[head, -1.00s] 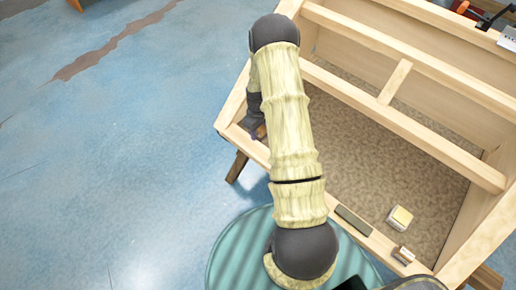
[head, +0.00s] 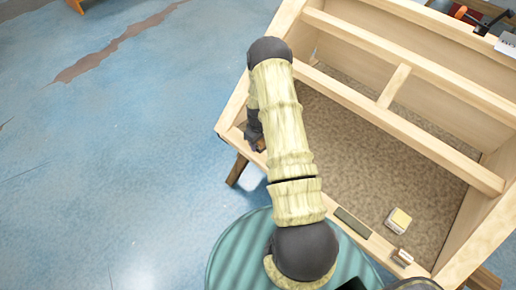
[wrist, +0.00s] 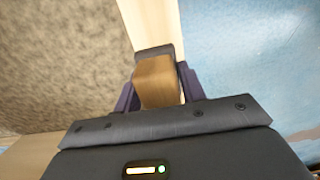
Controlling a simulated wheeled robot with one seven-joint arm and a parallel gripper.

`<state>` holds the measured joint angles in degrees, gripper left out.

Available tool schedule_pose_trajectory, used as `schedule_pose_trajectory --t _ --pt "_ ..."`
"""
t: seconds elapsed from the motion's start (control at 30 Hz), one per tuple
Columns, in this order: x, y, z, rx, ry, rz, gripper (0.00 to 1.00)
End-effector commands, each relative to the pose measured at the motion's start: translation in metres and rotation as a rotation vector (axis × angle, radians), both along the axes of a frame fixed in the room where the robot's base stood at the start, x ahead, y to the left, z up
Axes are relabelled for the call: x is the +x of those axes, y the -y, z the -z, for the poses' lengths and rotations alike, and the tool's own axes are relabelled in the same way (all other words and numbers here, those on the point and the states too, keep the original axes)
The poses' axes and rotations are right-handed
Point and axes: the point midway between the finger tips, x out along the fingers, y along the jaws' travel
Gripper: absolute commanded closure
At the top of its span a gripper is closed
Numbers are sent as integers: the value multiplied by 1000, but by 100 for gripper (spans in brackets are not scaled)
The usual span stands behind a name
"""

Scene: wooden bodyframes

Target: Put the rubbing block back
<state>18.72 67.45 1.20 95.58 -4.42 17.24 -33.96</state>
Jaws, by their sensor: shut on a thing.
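A brown wooden block, which I take to be the rubbing block (wrist: 157,80), sits between the purple fingers of my gripper (wrist: 158,92) in the wrist view. A dark grey layer shows at its far end. My gripper is shut on the block, over the pale wooden rim of the bodyframe. In the head view my gripper (head: 256,143) is at the left corner of the bodyframe (head: 237,112), mostly hidden by my arm. Only a small brown part of the block (head: 262,145) shows there. I cannot tell whether the block touches the rim.
A grey-green flat block (head: 352,221) and a small white-and-brown piece (head: 403,257) lie on the front rim. A yellow-and-white block (head: 398,220) lies on the speckled panel. Tools (head: 480,17) sit at the top right. Blue floor is open at left.

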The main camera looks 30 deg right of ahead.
Motion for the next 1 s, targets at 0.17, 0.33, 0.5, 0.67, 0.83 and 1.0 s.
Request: schedule_pose_trajectory --t 0.17,0.33,0.5,0.67,0.83,1.0 --pt "-1 0 8 1 -4 0 88" --pt "-1 0 30 1 -4 -1 88" --pt "0 0 41 0 -1 -1 88" --pt "0 0 42 0 0 -1 88" --pt "0 0 46 0 0 0 88" --pt "-1 0 44 1 -1 0 38"
